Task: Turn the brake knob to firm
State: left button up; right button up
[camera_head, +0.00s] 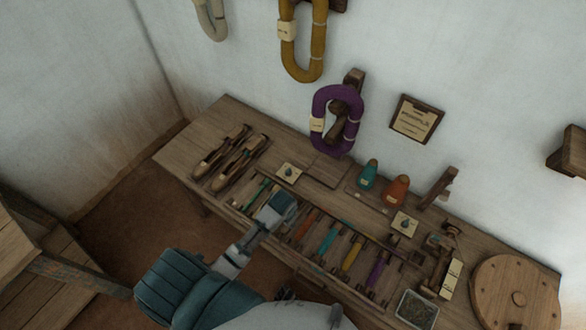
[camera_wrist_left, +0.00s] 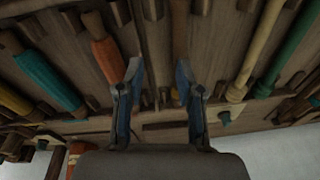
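My left gripper (camera_head: 283,206) hangs over the rack of coloured bobbins on the wooden bench, beside the orange bobbin (camera_head: 306,226). In the left wrist view the two fingers of the gripper (camera_wrist_left: 160,78) stand apart with nothing held between them. The orange bobbin (camera_wrist_left: 107,58) is just left of the fingers there. I cannot surely pick out the brake knob. A small wooden fitting (camera_head: 437,257) with a pale marked strip (camera_head: 452,279) is at the bench's right part, well away from the gripper. My right gripper is not in view.
The bench (camera_head: 190,142) runs along the white wall. Shuttles (camera_head: 240,159), a teal bottle (camera_head: 368,174), an orange bottle (camera_head: 397,191), a tray (camera_head: 416,310) and a round wooden disc (camera_head: 515,296) are on it. A purple yarn hank (camera_head: 322,117) hangs above.

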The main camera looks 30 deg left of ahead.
pick_arm(q)
jog(key=w, duration=0.2)
jog(key=w+a+r, duration=0.1)
jog(key=w, duration=0.1)
jog(key=w+a, duration=0.1)
jog(key=w, duration=0.1)
jog(key=shift+r, duration=0.4)
jog(key=shift+g, duration=0.4)
jog(key=w, duration=0.1)
jog(key=w+a+r, duration=0.2)
jog(key=w, duration=0.1)
jog(key=shift+a, duration=0.15)
jog(key=w+a+r+n, duration=0.1)
jog(key=w+a+r, duration=0.4)
jog(key=w, duration=0.2)
notch_tip(320, 180, up, 6)
jog(key=g, duration=0.1)
send_over(289, 170)
jog(key=a, duration=0.1)
jog(key=shift+n, duration=0.4)
notch_tip(289, 170, down, 16)
jog(key=b, duration=0.4)
jog(key=shift+d, duration=0.15)
jog(key=shift+d+f, duration=0.15)
jog(key=shift+f, duration=0.05)
jog(key=shift+d, duration=0.3)
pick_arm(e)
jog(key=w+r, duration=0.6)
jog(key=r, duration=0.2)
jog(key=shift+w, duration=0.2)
